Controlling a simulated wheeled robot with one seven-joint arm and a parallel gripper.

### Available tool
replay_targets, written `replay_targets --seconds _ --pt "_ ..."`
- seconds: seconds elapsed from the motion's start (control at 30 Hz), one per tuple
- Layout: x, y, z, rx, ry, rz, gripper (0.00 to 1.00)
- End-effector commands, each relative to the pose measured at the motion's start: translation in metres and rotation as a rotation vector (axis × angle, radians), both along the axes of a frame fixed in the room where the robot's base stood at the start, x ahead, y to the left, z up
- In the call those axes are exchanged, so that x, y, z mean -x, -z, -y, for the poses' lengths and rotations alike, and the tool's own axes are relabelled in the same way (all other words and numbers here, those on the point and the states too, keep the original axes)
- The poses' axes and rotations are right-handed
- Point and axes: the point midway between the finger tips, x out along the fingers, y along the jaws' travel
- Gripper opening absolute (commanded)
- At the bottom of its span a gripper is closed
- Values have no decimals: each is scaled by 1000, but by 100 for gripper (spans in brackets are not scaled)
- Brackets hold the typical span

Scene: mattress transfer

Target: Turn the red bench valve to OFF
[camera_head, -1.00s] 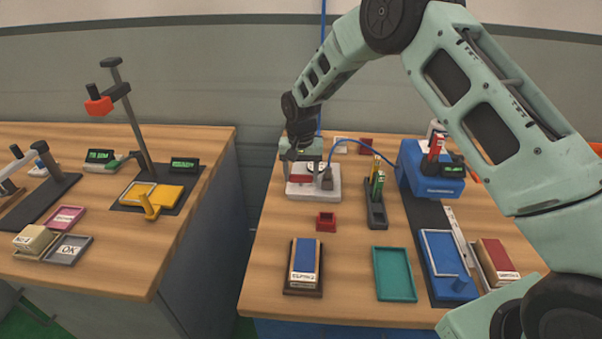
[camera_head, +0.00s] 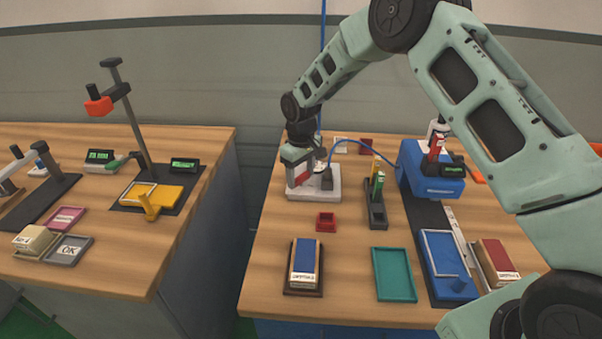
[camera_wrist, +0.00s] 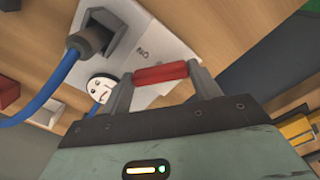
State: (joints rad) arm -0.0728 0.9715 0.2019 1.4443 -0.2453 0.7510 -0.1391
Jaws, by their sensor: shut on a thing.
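The red bench valve handle (camera_head: 304,178) sits on a pale base block (camera_head: 326,190) at the back left of the right bench. My gripper (camera_head: 300,176) reaches down over it. In the wrist view, the red handle (camera_wrist: 161,73) lies between the two grey fingertips (camera_wrist: 162,76), and they are shut on its ends. The pale plate (camera_wrist: 150,35) beneath carries small lettering, seemingly "ON" upside down. A round white gauge (camera_wrist: 100,88) stands beside the handle. The valve's stem and any OFF mark are hidden.
A dark fitting (camera_wrist: 90,37) with a blue hose (camera_wrist: 45,95) stands close to my gripper. A small red tray (camera_head: 326,221), a dark battery holder (camera_head: 377,215) and a blue machine (camera_head: 428,172) are nearby. Bare bench lies left of the red tray.

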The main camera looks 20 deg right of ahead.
Motion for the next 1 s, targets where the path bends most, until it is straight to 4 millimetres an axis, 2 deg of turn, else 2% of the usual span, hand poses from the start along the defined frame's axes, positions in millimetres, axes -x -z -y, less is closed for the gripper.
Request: replay_targets --seconds 0.5,0.7,1.0 --pt "-1 -2 0 0 -458 2 39" --pt "-1 -2 0 0 -580 2 39" --pt "-1 -1 0 -1 -672 2 39"
